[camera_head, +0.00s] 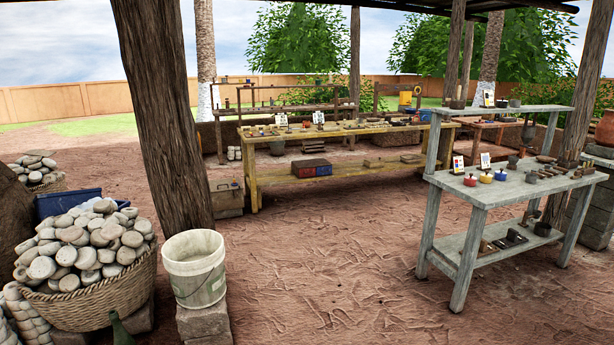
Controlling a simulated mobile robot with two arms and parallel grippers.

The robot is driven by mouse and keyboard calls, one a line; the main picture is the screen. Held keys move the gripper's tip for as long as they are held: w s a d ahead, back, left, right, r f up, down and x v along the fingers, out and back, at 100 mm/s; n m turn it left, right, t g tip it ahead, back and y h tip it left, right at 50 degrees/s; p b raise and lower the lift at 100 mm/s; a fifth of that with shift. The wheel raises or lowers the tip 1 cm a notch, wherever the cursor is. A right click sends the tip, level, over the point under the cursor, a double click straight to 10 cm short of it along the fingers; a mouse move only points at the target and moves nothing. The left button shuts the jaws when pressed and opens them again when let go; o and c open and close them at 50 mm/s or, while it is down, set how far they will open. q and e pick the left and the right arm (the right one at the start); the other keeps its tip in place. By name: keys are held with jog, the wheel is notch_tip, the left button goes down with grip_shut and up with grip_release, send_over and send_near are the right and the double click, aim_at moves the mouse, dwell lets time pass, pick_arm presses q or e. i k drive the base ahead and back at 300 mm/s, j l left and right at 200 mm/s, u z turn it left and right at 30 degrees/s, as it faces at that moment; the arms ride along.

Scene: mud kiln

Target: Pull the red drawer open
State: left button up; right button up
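A small dark brown box (311,162) sits on the lower shelf of the long yellowish wooden table in the middle distance. Its front shows a red drawer (304,171) on the left and a blue drawer (323,170) on the right. The red drawer looks closed, but it is small at this distance and its handle cannot be made out. Neither of my grippers is in view.
Open reddish dirt floor (330,260) lies before the yellowish table (385,134). A thick wooden post (165,120), a white bucket (194,268) on blocks and a stone-filled basket (95,300) stand left. A grey workbench (470,190) with small pots stands right.

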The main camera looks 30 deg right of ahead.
aim_at(305, 171)
jog(key=i+l+z, duration=0.35)
jog(key=i+z, duration=0.15)
jog(key=i, duration=0.2)
jog(key=i+z, duration=0.4)
jog(key=i, duration=4)
